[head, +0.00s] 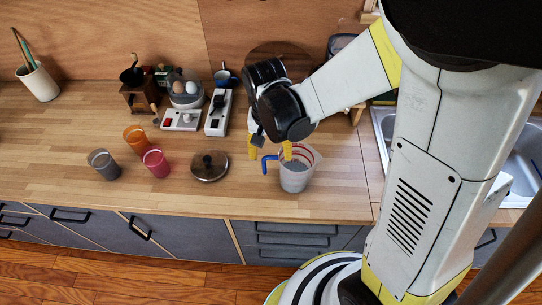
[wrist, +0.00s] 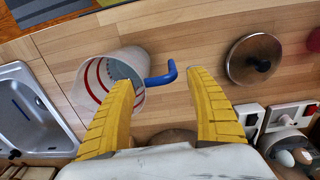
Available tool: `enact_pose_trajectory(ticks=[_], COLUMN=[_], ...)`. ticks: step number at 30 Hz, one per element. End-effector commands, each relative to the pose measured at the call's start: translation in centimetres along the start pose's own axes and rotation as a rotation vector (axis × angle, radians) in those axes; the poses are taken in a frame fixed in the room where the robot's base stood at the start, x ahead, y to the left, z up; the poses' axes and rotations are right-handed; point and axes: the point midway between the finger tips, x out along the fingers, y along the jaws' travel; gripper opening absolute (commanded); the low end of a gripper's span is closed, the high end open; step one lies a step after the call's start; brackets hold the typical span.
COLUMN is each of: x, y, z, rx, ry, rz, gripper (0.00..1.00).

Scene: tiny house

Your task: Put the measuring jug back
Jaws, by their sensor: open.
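The measuring jug (head: 296,172) stands on the wooden counter near its front edge. It is clear with red markings, a blue handle and grey contents. In the wrist view the jug (wrist: 93,84) is at the upper left, and its blue handle (wrist: 162,77) reaches into the space between my fingers. My gripper (head: 270,155) is open, with yellow fingers just above and behind the jug in the head view. In the wrist view my gripper (wrist: 160,100) has one finger overlapping the jug's side and the other beyond the handle. Whether a finger touches the jug I cannot tell.
A pot lid (head: 209,166) lies left of the jug. Pink (head: 156,163), orange (head: 136,140) and grey (head: 103,164) cups stand farther left. White switch boxes (head: 218,112) and an egg bowl (head: 185,93) are behind. A sink (wrist: 28,108) is at the left in the wrist view.

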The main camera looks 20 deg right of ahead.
Motion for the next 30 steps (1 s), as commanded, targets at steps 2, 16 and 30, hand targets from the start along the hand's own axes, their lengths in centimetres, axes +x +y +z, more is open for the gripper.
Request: enact_pose_trajectory(ticks=[2,16,30], x=[-2.3,-9.7,-17.1], y=[0.0,0.2,7.4], z=[0.1,0.1,3.7], rx=[0.0,-0.004,-0.205], ry=[0.0,0.007,0.422], rz=[0.0,-0.005,-0.147], gripper=[0.65,0.65,0.65])
